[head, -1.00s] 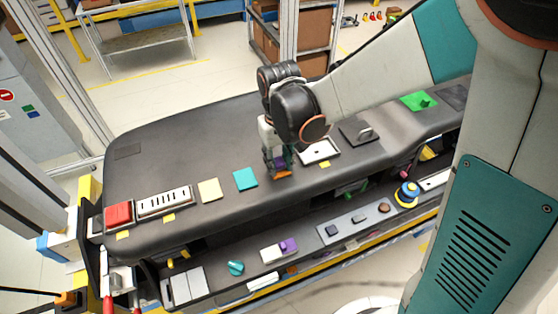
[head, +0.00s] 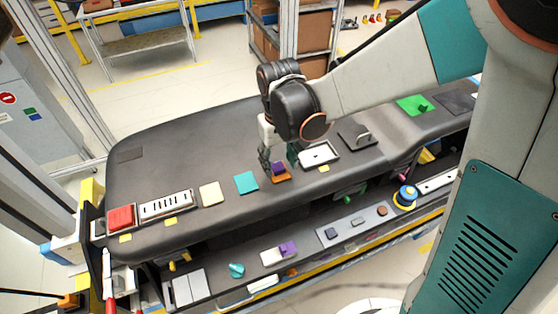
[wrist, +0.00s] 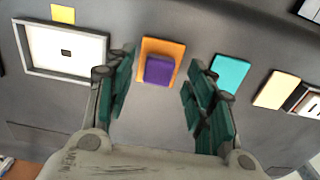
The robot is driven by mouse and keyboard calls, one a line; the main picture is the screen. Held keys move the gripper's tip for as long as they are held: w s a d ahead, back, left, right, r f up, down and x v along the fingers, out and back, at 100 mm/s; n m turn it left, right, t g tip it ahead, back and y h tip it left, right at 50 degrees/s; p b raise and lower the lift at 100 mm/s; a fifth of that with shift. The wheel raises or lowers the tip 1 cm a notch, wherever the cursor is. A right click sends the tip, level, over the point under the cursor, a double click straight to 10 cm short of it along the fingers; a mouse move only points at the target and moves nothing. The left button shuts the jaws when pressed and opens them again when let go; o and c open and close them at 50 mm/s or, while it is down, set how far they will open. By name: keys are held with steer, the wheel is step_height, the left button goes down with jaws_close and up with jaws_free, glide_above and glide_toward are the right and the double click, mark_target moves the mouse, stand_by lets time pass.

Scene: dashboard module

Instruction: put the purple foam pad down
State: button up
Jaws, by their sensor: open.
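The purple foam pad (wrist: 159,69) rests on an orange square pad (wrist: 175,46) on the dark dashboard top, in the wrist view between my fingers' line. In the head view the purple pad (head: 278,168) sits on the orange square (head: 282,179), just below my gripper (head: 279,162). My gripper (wrist: 158,92) is open, with its teal fingers spread to either side and nothing between them touching the pad. In the head view the fingers partly hide the pad's surroundings.
A teal square (head: 246,182) and a cream square (head: 211,194) lie left of the pad. A white framed tray (head: 319,155) stands close on the right. A vented panel (head: 166,205) and red block (head: 121,217) are farther left. The dashboard behind is clear.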

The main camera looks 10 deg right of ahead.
mark_target(279, 168)
step_height(279, 168, up, 10)
steer(key=p, duration=0.5)
steer(key=shift+p, duration=0.35)
stand_by(1.8)
